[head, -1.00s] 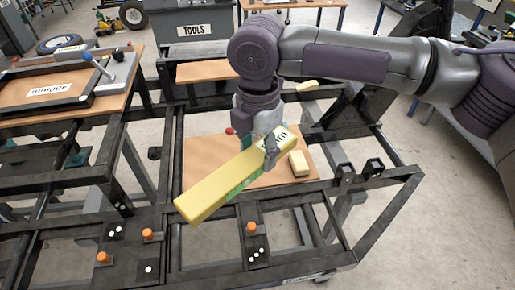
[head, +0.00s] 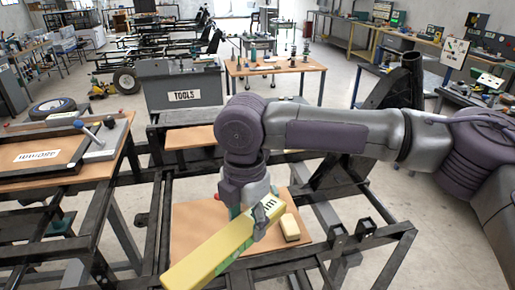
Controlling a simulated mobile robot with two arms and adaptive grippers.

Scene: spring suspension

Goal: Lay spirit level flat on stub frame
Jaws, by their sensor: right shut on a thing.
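The spirit level (head: 208,250) is a long yellow bar with a green patch and dark lettering near its far end. My right gripper (head: 250,220) is shut on it near that lettered end. The level slants from upper right to lower left, above a brown board and the frame. I cannot tell how high it is held. The stub frame (head: 290,262) is a dark metal tube frame, with bars around the board and at right. Its near part is cut off by the lower picture edge. My left gripper is not in view.
A small pale yellow block (head: 290,227) lies on the brown board (head: 195,215) right of the level. A dark upright post (head: 390,90) stands behind my right arm. A grey tools cabinet (head: 182,85) and a bench (head: 272,68) stand behind. A side table (head: 60,160) is at left.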

